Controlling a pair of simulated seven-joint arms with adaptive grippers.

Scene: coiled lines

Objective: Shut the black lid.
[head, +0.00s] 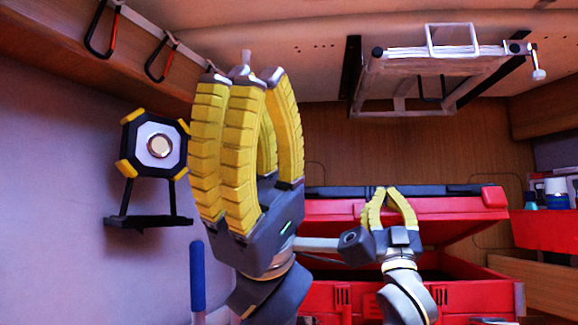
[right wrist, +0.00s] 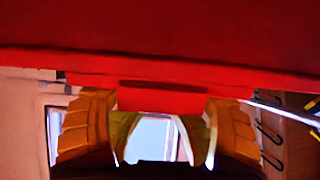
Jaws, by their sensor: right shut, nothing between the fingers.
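A red toolbox (head: 468,297) stands at the right. Its lid (head: 465,208) looks mostly red with a black strip along its upper edge, and it is raised at a slant over a dark gap. My right gripper (head: 387,192) is shut and empty, fingers up, in front of the lid; contact cannot be told. In the right wrist view a red surface, seemingly the lid (right wrist: 160,62), spans the top beyond the fingers. My left gripper (head: 242,74) is large and close to the camera, left of the toolbox, with fingertips together and nothing visible between them.
A work lamp (head: 157,146) is on the left wall, below hooks with carabiners (head: 162,62). A folded metal rack (head: 440,75) hangs overhead. A red bin (head: 545,228) with bottles sits right of the toolbox, above a wooden ledge (head: 545,285). A blue handle (head: 197,275) stands at lower left.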

